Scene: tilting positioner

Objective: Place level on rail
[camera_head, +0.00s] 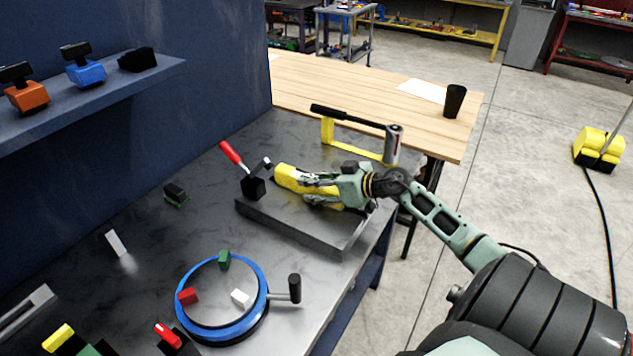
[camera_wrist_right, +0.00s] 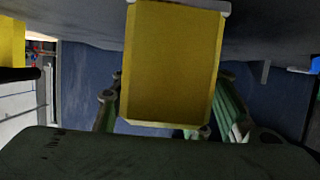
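My right gripper (camera_head: 312,190) reaches in from the right over a dark grey plate. Its fingers are around a yellow block-shaped body (camera_head: 290,177), which looks like the level. In the right wrist view the yellow body (camera_wrist_right: 172,65) fills the middle, with green finger links on both sides. The grey plate (camera_head: 300,229) has a long raised front edge, which may be the rail. I cannot tell whether the level touches it. A black clamp with a red handle (camera_head: 231,152) stands at the plate's left end. My left gripper is not in view.
A blue ring fixture (camera_head: 188,322) with small coloured blocks and a black crank stands in front. A yellow bracket (camera_head: 328,131) with a black-handled tool is behind the gripper. A silver channel (camera_head: 28,312) lies at far left. Bare metal tabletop (camera_head: 150,210) lies between them.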

